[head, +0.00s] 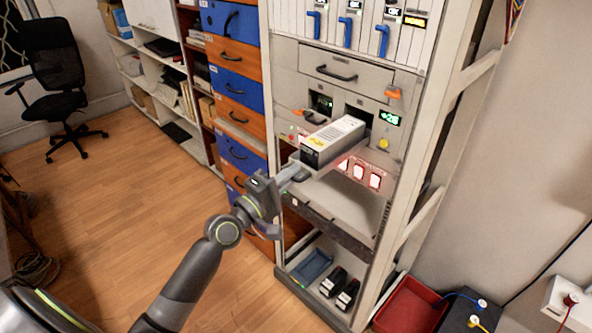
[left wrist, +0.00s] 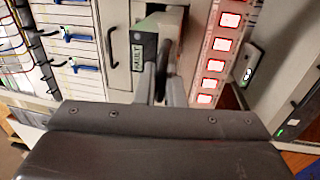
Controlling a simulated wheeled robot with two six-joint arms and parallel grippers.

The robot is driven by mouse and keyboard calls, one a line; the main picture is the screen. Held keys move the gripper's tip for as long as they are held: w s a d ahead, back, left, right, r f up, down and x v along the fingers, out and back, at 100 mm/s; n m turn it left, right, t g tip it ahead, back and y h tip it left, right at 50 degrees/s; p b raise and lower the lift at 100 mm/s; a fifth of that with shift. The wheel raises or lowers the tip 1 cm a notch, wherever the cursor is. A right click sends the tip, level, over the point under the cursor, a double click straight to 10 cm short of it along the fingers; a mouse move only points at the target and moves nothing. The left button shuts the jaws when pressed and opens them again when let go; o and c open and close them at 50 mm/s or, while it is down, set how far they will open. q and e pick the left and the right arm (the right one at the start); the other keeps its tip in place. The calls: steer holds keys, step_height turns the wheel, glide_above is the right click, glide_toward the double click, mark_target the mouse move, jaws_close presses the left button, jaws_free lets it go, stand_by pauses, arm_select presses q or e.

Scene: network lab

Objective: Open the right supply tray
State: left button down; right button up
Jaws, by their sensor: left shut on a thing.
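The right supply tray (head: 335,138) is a long pale box with a dark front and a yellow label. It sticks far out of the dark right bay of the rack. My left gripper (head: 297,172) is at its front end, and its fingers are shut on the dark front handle. In the left wrist view, the gripper (left wrist: 162,72) has the dark handle between its fingers, beside a small label panel (left wrist: 137,50) on the tray's front. The fingers partly hide the handle. My right gripper is not in view.
Beside the bay are a green display (head: 388,118), an orange latch (head: 393,92) and lit red-framed panels (head: 358,171). A closed drawer (head: 345,72) is above. A shelf (head: 335,215) lies below. A red bin (head: 405,308) stands at lower right.

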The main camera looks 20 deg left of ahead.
arm_select(q)
steer(key=c, duration=1.6)
jaws_free()
steer(key=shift+c, duration=0.2)
steer(key=b+v, duration=0.5)
steer(key=v, duration=1.2)
steer(key=shift+s+f, duration=0.1)
